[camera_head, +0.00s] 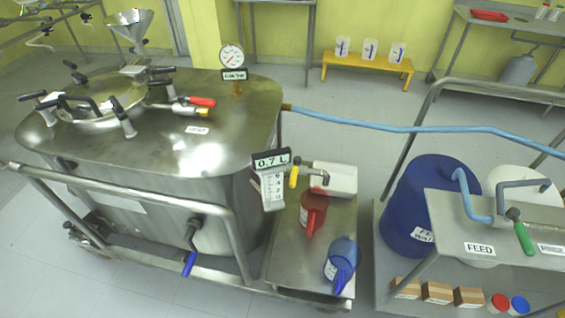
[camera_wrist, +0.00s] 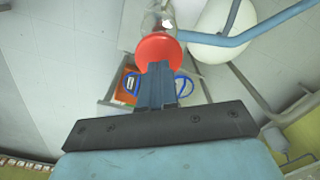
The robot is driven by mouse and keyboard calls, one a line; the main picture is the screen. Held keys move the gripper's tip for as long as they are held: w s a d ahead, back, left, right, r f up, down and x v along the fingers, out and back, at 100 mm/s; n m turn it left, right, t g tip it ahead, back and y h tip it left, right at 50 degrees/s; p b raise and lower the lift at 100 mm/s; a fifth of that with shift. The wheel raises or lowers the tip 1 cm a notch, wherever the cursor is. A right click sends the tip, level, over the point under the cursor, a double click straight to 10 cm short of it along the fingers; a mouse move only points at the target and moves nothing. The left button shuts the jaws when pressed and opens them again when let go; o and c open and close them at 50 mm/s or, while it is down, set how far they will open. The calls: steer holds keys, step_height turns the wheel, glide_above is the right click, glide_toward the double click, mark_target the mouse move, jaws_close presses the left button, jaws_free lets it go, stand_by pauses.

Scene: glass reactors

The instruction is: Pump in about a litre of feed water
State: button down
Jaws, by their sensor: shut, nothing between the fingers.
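The steel reactor vessel (camera_head: 150,170) stands at left in the head view. A display (camera_head: 270,159) beside it reads 0.7 L, above a white scale strip (camera_head: 273,188). The blue drum (camera_head: 425,205), its label partly hidden, stands at right beside a steel bench with a FEED label (camera_head: 480,249). A green-handled lever (camera_head: 520,232) is on that bench. A blue hose (camera_head: 400,128) runs from the vessel to the right edge. My gripper (camera_wrist: 157,70) shows only in the wrist view, shut and empty, in front of a red round thing (camera_wrist: 158,46); contact cannot be told.
Below the bench are brown boxes (camera_head: 437,292). A white drum (camera_head: 517,184) stands behind the bench; a steel rail (camera_head: 130,198) runs before the vessel.

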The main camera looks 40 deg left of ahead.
steer(key=shift+f, duration=4.15)
steer(key=shift+r, duration=4.35)
steer(key=shift+r, duration=0.1)
steer(key=shift+r, duration=2.9)
